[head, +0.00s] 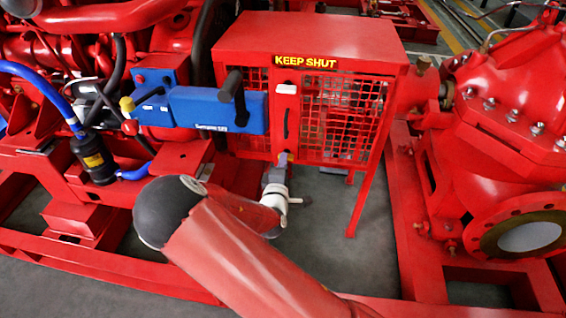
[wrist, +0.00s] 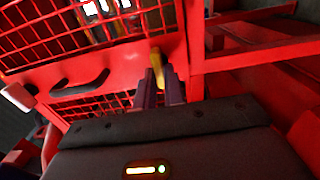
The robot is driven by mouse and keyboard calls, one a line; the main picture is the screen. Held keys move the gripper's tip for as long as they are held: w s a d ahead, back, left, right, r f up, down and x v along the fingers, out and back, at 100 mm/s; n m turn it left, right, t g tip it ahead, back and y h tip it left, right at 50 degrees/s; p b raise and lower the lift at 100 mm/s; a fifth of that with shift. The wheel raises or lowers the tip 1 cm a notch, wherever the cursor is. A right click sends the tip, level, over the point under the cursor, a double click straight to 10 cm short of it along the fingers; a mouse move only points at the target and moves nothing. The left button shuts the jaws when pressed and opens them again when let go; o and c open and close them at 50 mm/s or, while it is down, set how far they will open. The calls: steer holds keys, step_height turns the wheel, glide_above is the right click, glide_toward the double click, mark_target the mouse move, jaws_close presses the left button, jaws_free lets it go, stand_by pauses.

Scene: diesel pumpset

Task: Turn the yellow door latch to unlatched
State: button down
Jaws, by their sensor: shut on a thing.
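The yellow door latch (wrist: 157,68) shows in the wrist view, on the frame of the red mesh guard door. My gripper (wrist: 160,86) has its two fingers on either side of the latch and is shut on it. In the head view my gripper (head: 282,160) is at the lower left part of the guard, below the black door handle (head: 286,124). The latch is mostly hidden there by the fingers. The guard (head: 345,110) carries a yellow "KEEP SHUT" label (head: 306,62) and its door looks closed.
A blue box with a black lever (head: 215,110) stands left of the guard, close above my arm. A red pump (head: 510,140) stands at the right. Red base rails (head: 400,200) run along the floor. Grey floor (head: 335,240) is clear below the guard.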

steer(key=c, duration=1.5)
jaws_free()
steer(key=s, duration=0.2)
steer(key=s+a, duration=0.1)
steer(key=s, duration=0.4)
steer(key=shift+s+a, duration=0.3)
steer(key=shift+s, duration=0.05)
